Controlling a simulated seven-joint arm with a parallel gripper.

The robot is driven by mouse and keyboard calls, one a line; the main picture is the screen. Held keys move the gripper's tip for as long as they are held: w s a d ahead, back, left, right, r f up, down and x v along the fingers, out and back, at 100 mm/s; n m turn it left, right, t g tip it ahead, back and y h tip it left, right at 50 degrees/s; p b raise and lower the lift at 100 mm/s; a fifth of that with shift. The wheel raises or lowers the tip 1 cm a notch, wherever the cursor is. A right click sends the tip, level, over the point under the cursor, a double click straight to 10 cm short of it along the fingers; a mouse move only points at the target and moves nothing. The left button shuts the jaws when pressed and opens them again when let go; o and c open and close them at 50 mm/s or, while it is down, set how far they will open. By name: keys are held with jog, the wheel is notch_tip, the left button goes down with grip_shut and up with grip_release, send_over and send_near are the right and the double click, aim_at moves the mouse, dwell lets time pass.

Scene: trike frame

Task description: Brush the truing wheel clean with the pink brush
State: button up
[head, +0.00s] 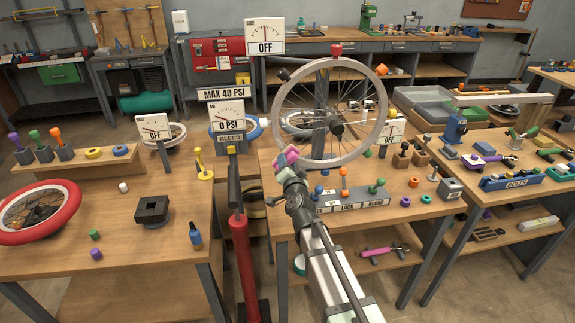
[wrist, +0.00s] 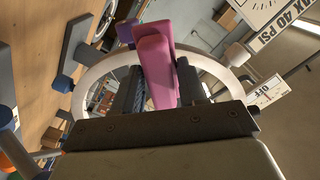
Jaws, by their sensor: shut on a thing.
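The truing wheel (head: 352,154) stands upright in its stand on the middle bench, with a pale rim and thin spokes. Its pale rim (wrist: 92,78) also arcs behind the brush in the wrist view. My gripper (head: 284,170) is at the lower left of the wheel, shut on the pink brush (head: 291,153). In the wrist view the pink brush (wrist: 157,72) sits between my two dark fingers (wrist: 162,88) and points toward the rim. Its bristles are not clearly visible. I cannot tell whether the brush touches the rim.
A labelled block with coloured knobs (head: 352,200) lies just right of my arm. Gauge signs (head: 228,117) and a red pump (head: 242,262) stand to the left. A red-tyred wheel (head: 38,212) lies on the left bench.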

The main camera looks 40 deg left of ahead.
jog(key=shift+x, duration=0.95)
dwell(0.3)
jog(key=shift+s+a+r, duration=0.15)
jog(key=shift+s+r, duration=0.05)
jog(key=shift+r, duration=0.35)
jog(key=shift+s+a+r, duration=0.15)
jog(key=shift+s+r, duration=0.05)
jog(key=shift+r, duration=0.4)
jog(key=shift+s+a+r, duration=0.15)
jog(key=shift+r, duration=0.4)
jog(key=shift+s+a+r, duration=0.15)
jog(key=shift+a+r, duration=0.05)
jog(key=shift+r, duration=0.4)
jog(key=shift+s+a+r, duration=0.15)
jog(key=shift+a+r, duration=0.05)
jog(key=shift+r, duration=0.4)
jog(key=shift+s+a+r, duration=0.15)
jog(key=shift+a+r, duration=0.05)
jog(key=shift+r, duration=0.4)
jog(key=shift+f, duration=0.1)
jog(key=shift+w+d+f, duration=0.35)
jog(key=shift+f, duration=0.8)
jog(key=shift+w+d+f, duration=0.35)
jog(key=shift+f, duration=0.75)
jog(key=shift+w+d+f, duration=0.3)
jog(key=shift+w+f, duration=0.05)
jog(key=shift+f, duration=0.8)
jog(key=shift+s+d, duration=0.1)
jog(key=shift+v, duration=2.95)
